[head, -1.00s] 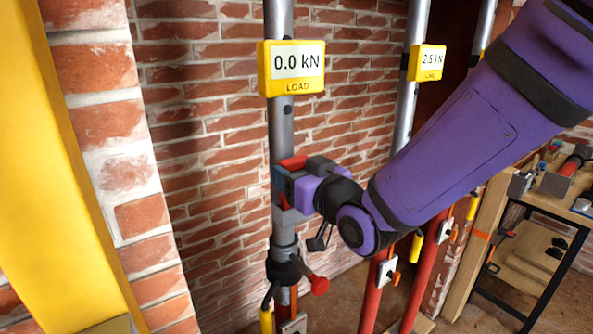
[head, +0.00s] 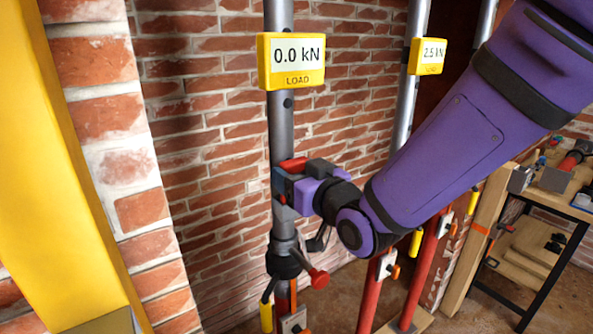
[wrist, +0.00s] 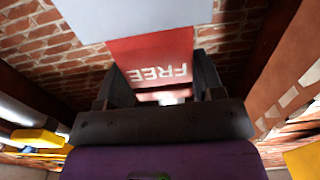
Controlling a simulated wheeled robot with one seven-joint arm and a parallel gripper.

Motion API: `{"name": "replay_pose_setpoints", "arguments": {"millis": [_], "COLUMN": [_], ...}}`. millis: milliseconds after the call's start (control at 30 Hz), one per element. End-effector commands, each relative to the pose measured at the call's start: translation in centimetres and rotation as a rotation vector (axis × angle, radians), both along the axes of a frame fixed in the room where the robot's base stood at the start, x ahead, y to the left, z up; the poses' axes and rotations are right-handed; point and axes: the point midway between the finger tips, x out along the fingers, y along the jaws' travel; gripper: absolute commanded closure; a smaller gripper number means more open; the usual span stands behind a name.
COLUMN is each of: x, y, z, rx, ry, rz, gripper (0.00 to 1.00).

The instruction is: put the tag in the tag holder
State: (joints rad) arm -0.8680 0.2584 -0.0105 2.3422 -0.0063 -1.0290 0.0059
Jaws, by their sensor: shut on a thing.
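My gripper (head: 287,182) is beside the grey upright post (head: 283,135), below the yellow load display reading 0.0 kN. In the wrist view my gripper (wrist: 162,84) is shut on the red tag (wrist: 155,62), which sits between its two dark fingers. The tag bears the word FREE, upside down in that view. A pale plain panel (wrist: 140,16) adjoins the tag's far edge; I cannot tell whether it is part of the tag. A bit of red (head: 293,164) shows above the gripper in the head view. I cannot make out the tag holder; the gripper may hide it.
The yellow load display (head: 291,61) is on the post above my gripper. A collar with a red-knobbed lever (head: 318,279) is below it. A second post with a 2.5 kN display (head: 427,56) stands to the right. Brick wall lies behind; a yellow beam (head: 55,170) is at left.

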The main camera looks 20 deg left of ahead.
Motion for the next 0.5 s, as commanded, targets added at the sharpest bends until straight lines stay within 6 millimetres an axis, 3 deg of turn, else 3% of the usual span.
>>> {"name": "replay_pose_setpoints", "arguments": {"millis": [200,233,333,500], "x": [0.01,0.01,0.02,0.02], "y": [-0.01,-0.01,-0.01,-0.01], "z": [-0.01,-0.01,-0.01,-0.01], "rx": [0.001,0.001,0.001,0.001], "ry": [-0.001,-0.001,-0.001,-0.001], "rz": [0.000,0.000,0.000,0.000], "gripper": [0.62,0.34,0.11,0.09]}}
